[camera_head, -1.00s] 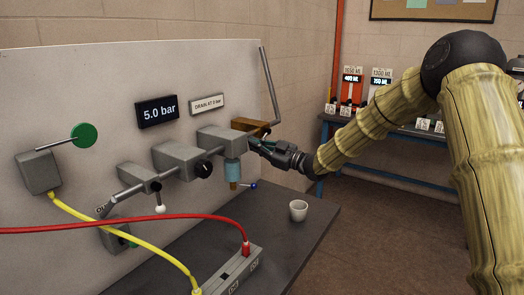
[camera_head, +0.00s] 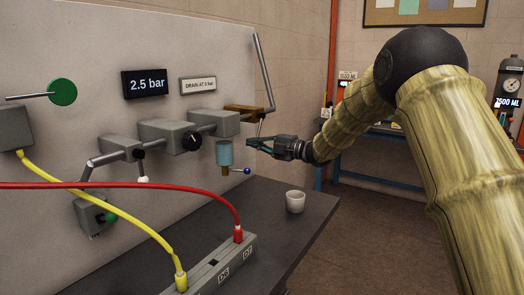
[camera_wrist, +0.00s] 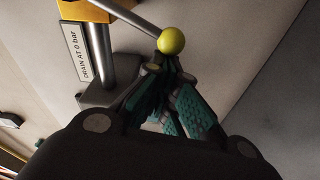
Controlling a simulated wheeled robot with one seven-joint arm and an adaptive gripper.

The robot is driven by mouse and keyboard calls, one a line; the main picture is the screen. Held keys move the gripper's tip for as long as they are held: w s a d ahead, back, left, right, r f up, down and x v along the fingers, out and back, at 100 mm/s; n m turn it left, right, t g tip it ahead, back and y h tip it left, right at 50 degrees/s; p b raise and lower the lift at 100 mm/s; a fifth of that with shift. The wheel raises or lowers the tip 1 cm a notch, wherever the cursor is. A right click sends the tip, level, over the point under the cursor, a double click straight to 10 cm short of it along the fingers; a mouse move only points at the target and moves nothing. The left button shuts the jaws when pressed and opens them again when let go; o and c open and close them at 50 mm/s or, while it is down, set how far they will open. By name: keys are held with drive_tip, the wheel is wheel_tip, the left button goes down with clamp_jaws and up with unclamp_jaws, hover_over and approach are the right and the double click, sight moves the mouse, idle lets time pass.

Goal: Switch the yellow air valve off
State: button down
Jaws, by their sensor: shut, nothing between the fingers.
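The yellow air valve shows as an orange-brown block (camera_head: 243,108) on the panel's right side in the head view, and as an orange block (camera_wrist: 85,12) at the top of the wrist view. A grey lever rod (camera_wrist: 124,15) ends in a yellow ball knob (camera_wrist: 171,41). My gripper (camera_head: 251,145) is shut and empty, just below and right of the valve. In the wrist view its fingertips (camera_wrist: 163,72) lie close by the yellow knob; I cannot tell whether they touch it. The knob is not clear in the head view.
The display (camera_head: 147,83) reads 2.5 bar, beside a "DRAIN AT 0 bar" sign (camera_head: 198,85). A blue filter bowl (camera_head: 224,153) with a blue-knobbed drain lever (camera_head: 247,171) hangs close left of my gripper. A white cup (camera_head: 295,201) stands on the dark bench (camera_head: 270,220) below.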

drive_tip(key=shift+w+d+f+n+h+b, duration=0.1)
drive_tip(key=shift+w+d+f+n+b, duration=0.35)
drive_tip(key=shift+n+b, duration=0.35)
drive_tip(key=shift+w+d+f+n+h+b, duration=0.1)
drive_tip(key=shift+w+d+f+n+b, duration=0.2)
drive_tip(key=shift+w+n+b, duration=0.4)
drive_tip(key=shift+w+d+f+n+h+b, duration=0.1)
drive_tip(key=shift+w+d+f+n+b, duration=0.3)
drive_tip(key=shift+n+b, duration=0.55)
drive_tip(key=shift+r, duration=0.1)
drive_tip(key=s+d+b, duration=0.2)
drive_tip(key=s+d, duration=0.3)
drive_tip(key=s, duration=0.2)
drive_tip(key=shift+s+d+f, duration=0.25)
drive_tip(key=shift+s+f, duration=0.05)
drive_tip(key=shift+s, duration=0.1)
